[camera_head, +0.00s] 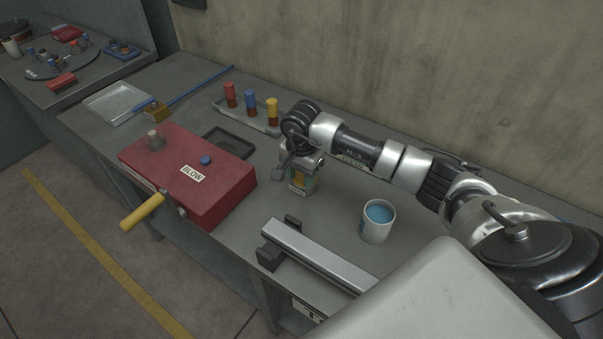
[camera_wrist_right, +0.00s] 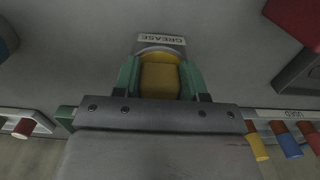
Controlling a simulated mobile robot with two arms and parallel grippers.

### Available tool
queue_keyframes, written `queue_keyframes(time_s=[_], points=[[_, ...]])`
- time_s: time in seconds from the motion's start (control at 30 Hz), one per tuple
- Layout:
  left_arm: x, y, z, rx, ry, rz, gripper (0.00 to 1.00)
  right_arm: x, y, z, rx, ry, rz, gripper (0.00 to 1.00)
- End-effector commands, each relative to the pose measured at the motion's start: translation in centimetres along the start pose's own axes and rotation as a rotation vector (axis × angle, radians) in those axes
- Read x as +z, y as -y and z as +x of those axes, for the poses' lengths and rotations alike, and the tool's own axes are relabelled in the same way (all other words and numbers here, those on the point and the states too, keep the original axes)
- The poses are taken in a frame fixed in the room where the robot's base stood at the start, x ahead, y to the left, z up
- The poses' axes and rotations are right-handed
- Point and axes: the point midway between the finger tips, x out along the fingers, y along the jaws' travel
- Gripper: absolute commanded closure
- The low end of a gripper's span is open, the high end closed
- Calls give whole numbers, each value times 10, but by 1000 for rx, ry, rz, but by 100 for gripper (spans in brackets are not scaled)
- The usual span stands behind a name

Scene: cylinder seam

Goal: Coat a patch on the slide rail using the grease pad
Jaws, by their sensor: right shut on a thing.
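My right gripper (camera_head: 302,174) points down over the bench in the head view. Its green fingers are shut on a yellowish block, the grease pad (camera_wrist_right: 160,82), in the right wrist view. A round pot with a yellow inside (camera_wrist_right: 160,53) and a plate marked GREASE (camera_wrist_right: 162,40) show just beyond the pad. I cannot tell whether the pad touches the grease. The slide rail (camera_head: 318,256), a long silver bar on dark supports, lies nearer the front edge, apart from the gripper. My left gripper is not in view.
A white cup of blue liquid (camera_head: 377,220) stands right of the gripper. A red box marked BLOW (camera_head: 205,190) with a yellow handle (camera_head: 143,211) stands left. Behind are a dark tray (camera_head: 229,142) and a rack with red, blue and yellow handles (camera_head: 250,100).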

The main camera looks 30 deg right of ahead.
Motion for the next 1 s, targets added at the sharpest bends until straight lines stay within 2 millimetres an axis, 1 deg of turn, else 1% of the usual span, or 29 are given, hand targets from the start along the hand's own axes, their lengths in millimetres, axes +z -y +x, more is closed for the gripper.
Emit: queue_keyframes(time_s=[0.23,0.37,1.0], points=[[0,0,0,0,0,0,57,1,-1,2,6,2,-1,77],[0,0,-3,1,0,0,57,1,-1,-3,5,2,-1,77],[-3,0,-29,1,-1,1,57,0,0,-55,2,0,0,77]])
